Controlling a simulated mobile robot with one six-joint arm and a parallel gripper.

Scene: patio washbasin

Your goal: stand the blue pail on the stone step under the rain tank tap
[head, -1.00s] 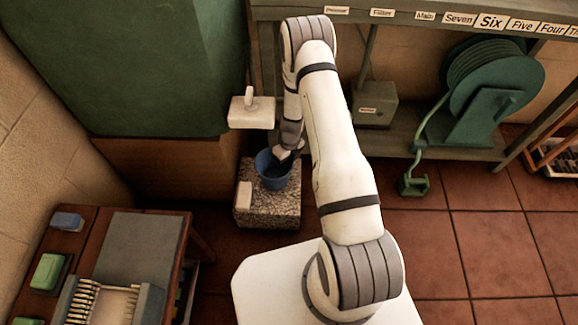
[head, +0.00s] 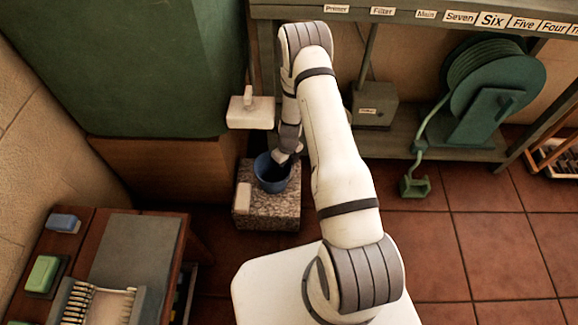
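The blue pail (head: 271,181) appears upright on the speckled stone step (head: 268,211), toward its back. The white tap block (head: 250,118) juts from the front of the green rain tank (head: 140,70), behind and a little left of the pail as I see it. My gripper (head: 282,160) reaches down to the pail's back right rim. Its fingers are dark and small against the pail's dark inside, so I cannot tell if they grip the rim.
A small pale block (head: 242,197) sits on the step's left side. A wooden table (head: 185,225) with a brush and green soap (head: 43,273) stands at the left. A hose reel (head: 490,95) is at the right. Open tiled floor (head: 490,245) lies at the right front.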

